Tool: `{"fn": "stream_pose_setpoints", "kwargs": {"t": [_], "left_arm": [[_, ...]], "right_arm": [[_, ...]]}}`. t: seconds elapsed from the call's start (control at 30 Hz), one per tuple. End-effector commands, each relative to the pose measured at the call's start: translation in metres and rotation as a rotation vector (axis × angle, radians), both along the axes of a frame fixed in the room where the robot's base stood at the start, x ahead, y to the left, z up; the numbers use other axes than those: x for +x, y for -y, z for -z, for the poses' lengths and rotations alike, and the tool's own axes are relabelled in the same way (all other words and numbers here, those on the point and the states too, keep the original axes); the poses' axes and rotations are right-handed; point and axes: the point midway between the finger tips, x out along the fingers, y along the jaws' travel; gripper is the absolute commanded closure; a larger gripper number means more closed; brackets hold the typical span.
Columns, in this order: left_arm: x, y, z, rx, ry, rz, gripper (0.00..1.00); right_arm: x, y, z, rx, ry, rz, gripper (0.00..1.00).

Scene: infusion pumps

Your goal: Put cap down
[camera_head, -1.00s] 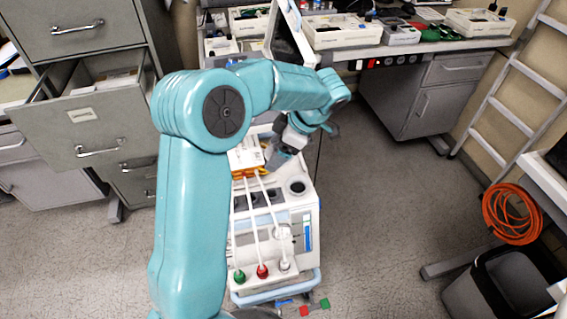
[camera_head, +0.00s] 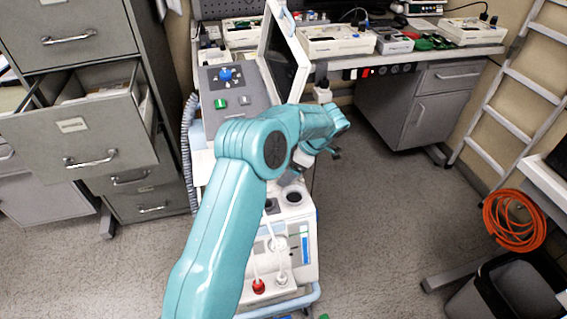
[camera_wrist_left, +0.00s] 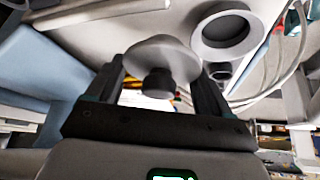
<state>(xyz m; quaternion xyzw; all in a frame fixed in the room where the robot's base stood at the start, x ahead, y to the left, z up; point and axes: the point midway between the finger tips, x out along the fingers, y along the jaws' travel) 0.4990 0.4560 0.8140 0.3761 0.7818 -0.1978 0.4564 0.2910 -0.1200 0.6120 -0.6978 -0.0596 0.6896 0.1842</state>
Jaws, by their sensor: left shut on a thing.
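A pale grey, mushroom-shaped cap (camera_wrist_left: 160,62) is between the fingers of my left gripper (camera_wrist_left: 160,88) in the left wrist view. The gripper is shut on it, with the cap's broad round face away from the palm. In the head view my left gripper (camera_head: 292,176) is low over the front part of the white medical machine (camera_head: 302,222), close to its round dark-centred sockets (camera_head: 292,196). The cap is hard to make out there. Two round openings show beside the cap in the wrist view, the larger one (camera_wrist_left: 226,30) at upper right. My right gripper is not in view.
White tubes run to a red plug (camera_head: 259,286) and a white plug (camera_head: 281,279) at the machine's front. Its tilted screen (camera_head: 284,62) stands behind my arm. An open drawer (camera_head: 75,130) is at left; an orange coiled hose (camera_head: 513,220) hangs at right. Floor right of the machine is clear.

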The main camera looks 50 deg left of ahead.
Motion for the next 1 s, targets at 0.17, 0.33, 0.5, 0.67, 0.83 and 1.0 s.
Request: {"fn": "stream_pose_setpoints", "kwargs": {"t": [0.17,0.33,0.5,0.67,0.83,1.0], "left_arm": [[0.008,-0.015,0.009,0.0,0.0,-0.002,0.53],[0.017,-0.033,0.025,-0.001,-0.001,-0.002,0.53],[0.018,-0.035,0.028,-0.001,-0.001,0.0,0.6],[0.018,-0.035,0.028,-0.001,-0.001,0.0,0.0],[0.018,-0.035,0.028,-0.001,-0.001,-0.001,0.0],[0.022,-0.031,0.02,0.001,0.002,0.0,0.0]], "right_arm": [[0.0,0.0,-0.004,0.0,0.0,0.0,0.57],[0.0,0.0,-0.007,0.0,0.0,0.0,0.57],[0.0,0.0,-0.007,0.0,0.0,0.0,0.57],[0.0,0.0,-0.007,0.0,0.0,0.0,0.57],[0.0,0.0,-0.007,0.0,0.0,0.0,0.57],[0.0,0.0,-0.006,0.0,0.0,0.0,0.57]]}}
